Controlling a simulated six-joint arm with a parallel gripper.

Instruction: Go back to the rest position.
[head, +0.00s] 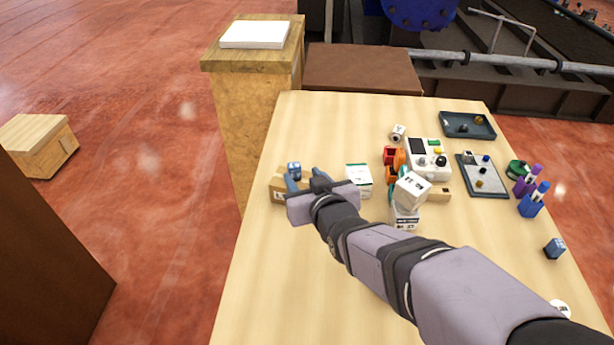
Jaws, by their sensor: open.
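My gripper (306,183) is at the left part of the light wooden table (265,270), with my arm reaching in from the lower right. Its fingers are apart and point away from the camera. A small blue item (294,169) shows just beyond the fingertips. A brown box (277,188) is beside and partly behind the gripper, and the gripper hides part of it. I cannot tell whether the fingers touch either one. Nothing is visibly held.
Right of the gripper stand a white-green box (358,178), a tilted white box (411,189), orange parts (393,171) and a white device (428,158). Dark trays (468,125) and a pen holder (530,206) are farther right. The table's front left is clear.

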